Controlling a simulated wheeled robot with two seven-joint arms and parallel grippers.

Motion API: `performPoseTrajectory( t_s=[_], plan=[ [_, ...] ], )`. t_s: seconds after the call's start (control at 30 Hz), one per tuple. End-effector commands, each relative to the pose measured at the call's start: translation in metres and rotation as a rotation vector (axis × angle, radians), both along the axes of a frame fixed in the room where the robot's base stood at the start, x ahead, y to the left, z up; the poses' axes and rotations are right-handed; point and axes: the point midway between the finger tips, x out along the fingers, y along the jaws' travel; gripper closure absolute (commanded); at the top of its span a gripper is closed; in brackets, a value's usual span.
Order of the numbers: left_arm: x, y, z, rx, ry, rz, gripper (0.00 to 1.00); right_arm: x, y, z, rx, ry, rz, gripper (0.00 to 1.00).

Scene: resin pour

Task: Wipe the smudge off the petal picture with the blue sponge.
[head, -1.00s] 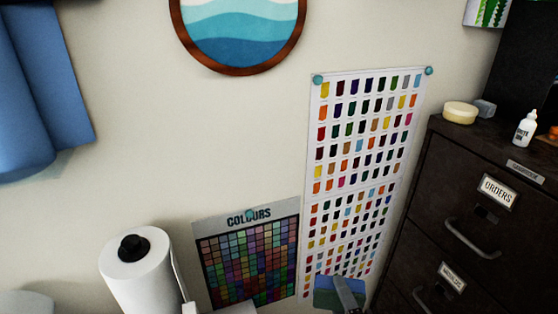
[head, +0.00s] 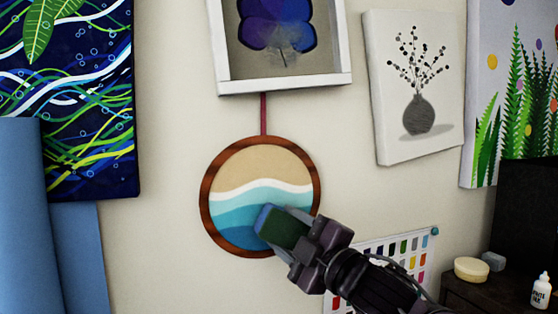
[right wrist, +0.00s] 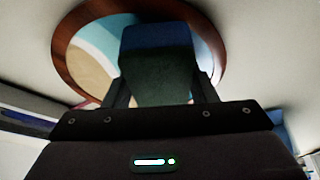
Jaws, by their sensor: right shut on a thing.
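The petal picture (head: 300,65) hangs on the wall at the top of the head view, its upper part cut off. It shows blue and purple petals in a deep white frame. A pale, greyish smudge (head: 284,36) covers the lower middle of the petals. My right gripper (head: 296,238) is shut on the blue sponge (head: 266,217), which has a dark green side. The sponge is below the petal picture, in front of the round wave picture; I cannot tell whether it touches it. It also shows between the fingers in the right wrist view (right wrist: 157,62). My left gripper is out of view.
The round wave picture (head: 250,163) hangs below the petal picture. A vase picture (head: 390,80) and a plant picture (head: 483,100) are to the right, a dark blue patterned canvas (head: 90,150) to the left. Bare wall lies between them. A cabinet (head: 475,296) with small items stands lower right.

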Motion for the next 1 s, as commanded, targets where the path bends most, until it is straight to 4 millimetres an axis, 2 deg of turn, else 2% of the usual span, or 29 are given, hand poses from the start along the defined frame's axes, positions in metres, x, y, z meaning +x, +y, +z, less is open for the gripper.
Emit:
performPoseTrajectory(
  t_s=[0.03,0.17,0.3,0.4,0.5,0.6,0.7,0.83,1.0],
  plan=[
    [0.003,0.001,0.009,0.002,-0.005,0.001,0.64,-0.003,0.004,0.034,0.023,-0.007,0.016,0.67],
    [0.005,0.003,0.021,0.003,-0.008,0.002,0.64,-0.013,0.013,0.102,0.084,0.011,0.046,0.67],
    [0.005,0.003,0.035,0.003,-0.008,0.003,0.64,-0.036,0.020,0.182,0.153,0.033,0.063,0.67],
    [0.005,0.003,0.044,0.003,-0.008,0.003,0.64,-0.056,0.022,0.231,0.197,0.049,0.061,0.67],
    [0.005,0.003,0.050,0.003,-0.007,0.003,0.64,-0.076,0.023,0.268,0.234,0.062,0.053,0.67],
    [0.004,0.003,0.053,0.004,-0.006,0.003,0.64,-0.091,0.023,0.294,0.259,0.072,0.044,0.67],
    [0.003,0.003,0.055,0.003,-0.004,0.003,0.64,-0.100,0.022,0.307,0.274,0.079,0.037,0.67],
    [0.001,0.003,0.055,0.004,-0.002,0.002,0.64,-0.102,0.023,0.312,0.281,0.086,0.032,0.67],
    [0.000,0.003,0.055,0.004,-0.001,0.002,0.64,-0.088,0.027,0.311,0.282,0.090,0.032,0.67]
  ],
)
